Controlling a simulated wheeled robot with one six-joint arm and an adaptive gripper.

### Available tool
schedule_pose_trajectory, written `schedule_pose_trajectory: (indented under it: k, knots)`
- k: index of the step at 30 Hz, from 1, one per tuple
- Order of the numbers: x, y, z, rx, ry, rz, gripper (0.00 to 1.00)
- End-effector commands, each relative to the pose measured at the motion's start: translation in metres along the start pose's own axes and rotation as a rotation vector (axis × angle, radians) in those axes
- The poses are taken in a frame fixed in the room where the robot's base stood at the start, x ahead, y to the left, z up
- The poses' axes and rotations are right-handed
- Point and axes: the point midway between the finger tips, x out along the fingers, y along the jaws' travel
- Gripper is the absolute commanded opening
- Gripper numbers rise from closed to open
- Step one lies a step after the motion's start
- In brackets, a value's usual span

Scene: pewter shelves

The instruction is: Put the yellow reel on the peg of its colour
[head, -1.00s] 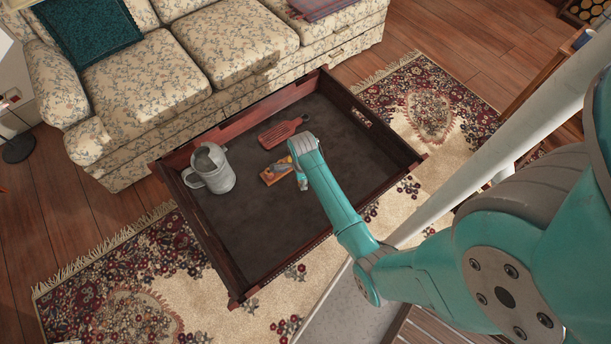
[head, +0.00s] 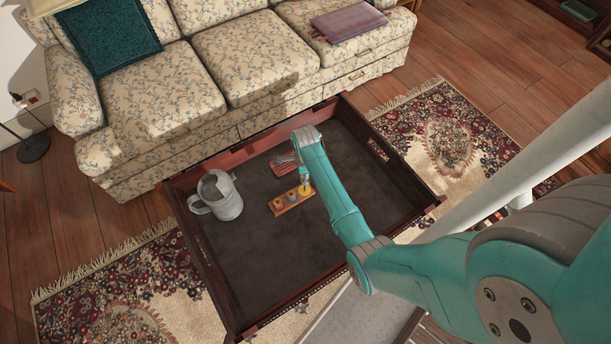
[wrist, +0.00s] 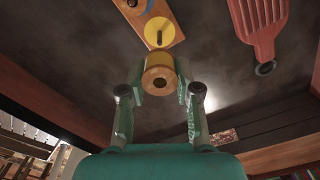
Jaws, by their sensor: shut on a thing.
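My gripper (wrist: 158,85) is shut on the yellow reel (wrist: 158,62), a short cylinder with a hole in its tan end. The wooden peg board (head: 282,209) lies in the large dark tray. In the wrist view, its yellow disc (wrist: 165,27) carries a thin upright peg, which shows bare just beyond the reel. The reel is beside that peg, not around it; I cannot tell the exact gap. In the head view, my gripper (head: 304,181) is over the board's right end. The board's other positions are largely outside the wrist view.
A red slotted paddle (wrist: 262,25) lies close to the board. A grey metal jug (head: 222,199) stands at the tray's left. The tray (head: 203,265) has raised wooden walls. A floral sofa (head: 250,55) stands behind it. The tray's front floor is clear.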

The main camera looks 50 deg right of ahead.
Motion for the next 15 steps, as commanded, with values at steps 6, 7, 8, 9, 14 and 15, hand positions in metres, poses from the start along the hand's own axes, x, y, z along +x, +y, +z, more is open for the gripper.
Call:
schedule_pose_trajectory:
  k: [6,7,8,9,14,15]
  knots:
    - [0.007,0.000,0.000,0.000,0.000,0.000,0.09]
    - [0.009,0.000,0.000,0.000,0.000,0.000,0.09]
    - [0.010,0.000,0.000,0.000,0.000,0.001,0.09]
    - [0.012,0.000,0.000,0.000,0.000,0.001,0.09]
    - [0.020,0.000,0.000,0.000,0.000,0.000,0.09]
    - [0.022,0.000,0.000,0.000,0.000,0.001,0.09]
